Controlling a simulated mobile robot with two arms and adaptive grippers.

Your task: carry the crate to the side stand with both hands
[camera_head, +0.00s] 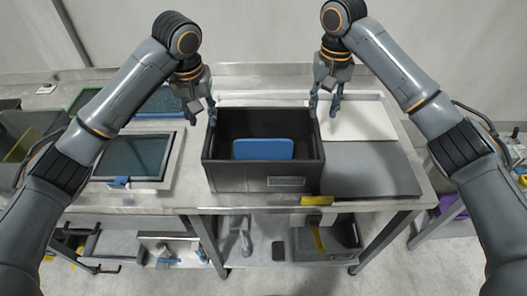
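A dark grey crate (228,182) stands on the pale worktop near its front edge, in the middle of the head view. A blue flat item (263,149) stands inside it. My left gripper (207,121) is at the crate's far left corner, fingers pointing down by the rim. My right gripper (323,115) is at the far right corner, fingers pointing down by the rim. The fingers overlap the crate's side walls in the picture, so I cannot tell whether they touch or grip it. I cannot identify the side stand for sure.
A dark grey mat (370,170) and a white board (360,122) lie right of the crate. A framed dark panel (135,158) lies to the left. A yellow piece (317,200) sits at the front edge. A lower shelf holds another dark bin (345,236).

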